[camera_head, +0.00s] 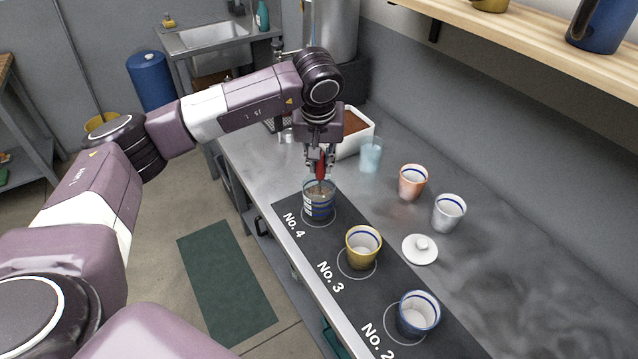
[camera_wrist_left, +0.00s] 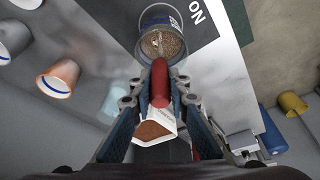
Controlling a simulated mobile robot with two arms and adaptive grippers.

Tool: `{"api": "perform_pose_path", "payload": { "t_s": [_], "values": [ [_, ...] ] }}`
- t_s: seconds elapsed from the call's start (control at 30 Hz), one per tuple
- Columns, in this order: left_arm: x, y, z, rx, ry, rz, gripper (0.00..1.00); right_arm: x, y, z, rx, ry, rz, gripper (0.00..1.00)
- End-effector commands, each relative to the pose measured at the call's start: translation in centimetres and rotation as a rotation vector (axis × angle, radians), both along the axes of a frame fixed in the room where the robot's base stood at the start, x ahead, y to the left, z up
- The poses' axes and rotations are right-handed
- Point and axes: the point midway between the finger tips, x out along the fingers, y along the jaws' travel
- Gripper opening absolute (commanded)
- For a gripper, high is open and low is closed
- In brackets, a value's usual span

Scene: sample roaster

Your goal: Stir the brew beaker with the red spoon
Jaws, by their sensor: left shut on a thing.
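My left gripper (camera_head: 319,165) points down over the glass beaker (camera_head: 319,204) on the No. 4 circle of the dark mat. It is shut on the red spoon (camera_head: 321,169), held upright. In the left wrist view the red spoon handle (camera_wrist_left: 160,84) stands between the fingers, and the beaker (camera_wrist_left: 150,22) with brownish grainy contents lies just beyond it. The spoon's lower end is at the beaker's mouth; how deep it reaches is hard to tell. My right gripper is not in view.
On the mat stand a yellow cup (camera_head: 363,247) at No. 3 and a blue cup (camera_head: 418,314) at No. 2. A white lid (camera_head: 420,249), a white cup (camera_head: 449,213), an orange cup (camera_head: 412,182) and a clear glass (camera_head: 371,155) stand behind. A white bin (camera_head: 352,143) of brown powder is behind the gripper.

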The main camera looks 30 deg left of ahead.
Motion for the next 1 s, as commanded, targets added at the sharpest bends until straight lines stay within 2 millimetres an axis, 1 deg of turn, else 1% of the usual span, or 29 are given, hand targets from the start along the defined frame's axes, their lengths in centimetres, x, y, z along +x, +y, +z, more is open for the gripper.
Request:
{"api": "perform_pose_path", "payload": {
  "t_s": [0.2,0.4,0.8,1.0],
  "values": [
    [-1.3,0.7,-0.1,0.001,-0.001,-0.001,0.0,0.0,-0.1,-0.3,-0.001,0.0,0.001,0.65],
    [-1.7,0.9,0.0,0.0,0.0,-0.001,0.0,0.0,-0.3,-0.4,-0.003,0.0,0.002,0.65],
    [0.5,-0.4,0.0,0.0,-0.001,0.0,0.0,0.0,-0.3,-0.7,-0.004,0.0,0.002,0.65],
    [1.1,-0.6,0.0,0.0,0.0,-0.001,0.0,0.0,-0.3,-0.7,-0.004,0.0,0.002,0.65]
  ]
}}
